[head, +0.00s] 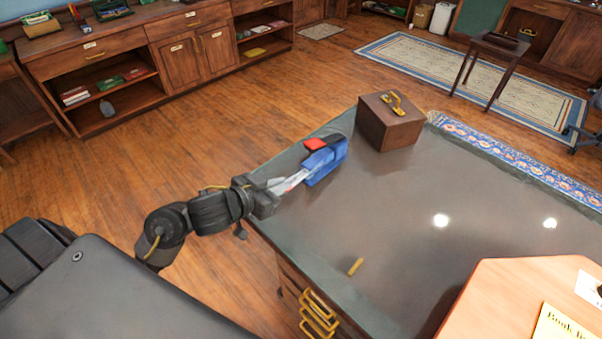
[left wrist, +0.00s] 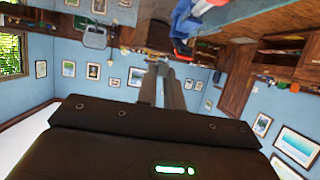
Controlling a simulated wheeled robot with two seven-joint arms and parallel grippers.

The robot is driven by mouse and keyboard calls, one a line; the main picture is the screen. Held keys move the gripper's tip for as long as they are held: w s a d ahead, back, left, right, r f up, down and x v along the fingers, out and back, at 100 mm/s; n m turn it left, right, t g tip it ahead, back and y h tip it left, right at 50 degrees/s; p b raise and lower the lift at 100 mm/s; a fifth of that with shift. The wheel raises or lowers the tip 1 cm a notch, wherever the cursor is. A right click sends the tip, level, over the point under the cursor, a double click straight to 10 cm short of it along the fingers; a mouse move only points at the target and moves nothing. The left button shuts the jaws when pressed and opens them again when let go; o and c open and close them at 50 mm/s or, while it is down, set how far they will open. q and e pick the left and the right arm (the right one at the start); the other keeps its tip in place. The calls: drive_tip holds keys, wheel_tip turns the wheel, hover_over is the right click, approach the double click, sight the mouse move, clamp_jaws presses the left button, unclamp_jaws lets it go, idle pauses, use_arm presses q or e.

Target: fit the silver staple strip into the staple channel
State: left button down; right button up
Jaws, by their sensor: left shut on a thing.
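A blue stapler (head: 325,163) with a red part on top lies on the grey desk, and its blue body also shows at the top of the left wrist view (left wrist: 184,20). My left gripper (head: 298,178) reaches in from the left, its pale fingertips right at the stapler's near end. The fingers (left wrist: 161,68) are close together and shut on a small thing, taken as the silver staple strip. The strip is too small and too covered to make out, and I cannot tell how it lies to the staple channel. My right gripper is not in view.
A brown wooden box (head: 391,122) with a yellow handle stands behind the stapler on the desk (head: 410,215). A small yellow piece (head: 355,267) lies near the front edge. A light wooden surface (head: 530,300) with papers fills the lower right. The desk's middle is clear.

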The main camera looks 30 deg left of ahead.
use_arm(q)
drive_tip(key=shift+w+f, duration=0.1)
drive_tip(key=shift+w, duration=0.15)
drive_tip(key=w+a+f, duration=0.1)
drive_tip(key=w+f, duration=0.1)
drive_tip(key=w, duration=0.2)
drive_tip(key=w+a+f+b, duration=0.1)
drive_tip(key=w+f, duration=0.2)
drive_tip(key=w, duration=0.1)
drive_tip(key=w+a+f, duration=0.1)
drive_tip(key=w+f, duration=0.2)
drive_tip(key=w, duration=0.1)
drive_tip(key=shift+a+f+b, duration=0.15)
drive_tip(key=shift+f+b, duration=0.1)
drive_tip(key=shift+b, duration=0.05)
drive_tip(key=shift+w+a+f, duration=0.1)
drive_tip(key=shift+w+f, duration=0.15)
drive_tip(key=shift+w+a+f, duration=0.1)
drive_tip(key=shift+w+f, duration=0.1)
drive_tip(key=shift+f, duration=1.6)
drive_tip(key=shift+s, duration=0.1)
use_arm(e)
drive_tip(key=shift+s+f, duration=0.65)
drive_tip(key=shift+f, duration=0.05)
